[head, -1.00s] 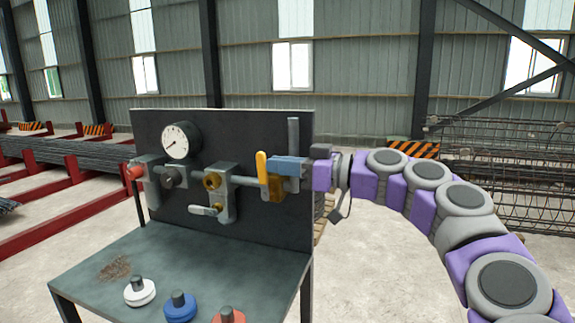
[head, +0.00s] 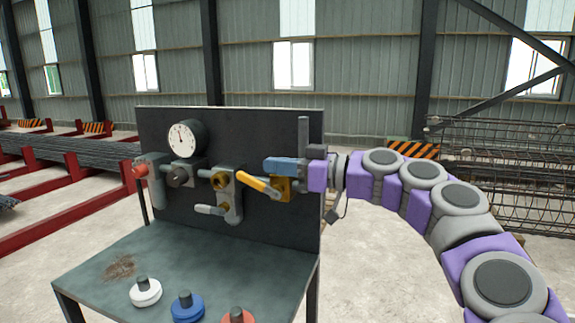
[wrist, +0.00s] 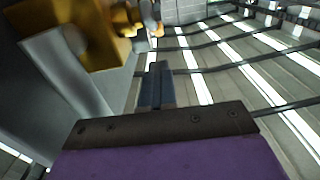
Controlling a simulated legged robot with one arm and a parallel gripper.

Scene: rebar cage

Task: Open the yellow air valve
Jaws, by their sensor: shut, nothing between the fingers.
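The yellow air valve is on the right part of the black panel. Its yellow handle (head: 257,183) slants from its pivot up to the left, at a shallow angle. The brass valve body (head: 284,188) sits behind the pivot. My gripper (head: 268,165) reaches in from the right, its blue fingers just above the handle and valve body. I cannot tell whether they touch the handle. In the wrist view, my gripper's fingers (wrist: 157,82) are together and empty. Brass-yellow valve metal (wrist: 85,32) shows at upper left there.
A round gauge (head: 186,137) has its needle pointing up. A second valve with a grey lever (head: 209,209) and a red-capped fitting (head: 140,170) are further left. White (head: 145,291), blue (head: 185,307) and red (head: 238,316) knobbed discs sit on the bench (head: 135,258).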

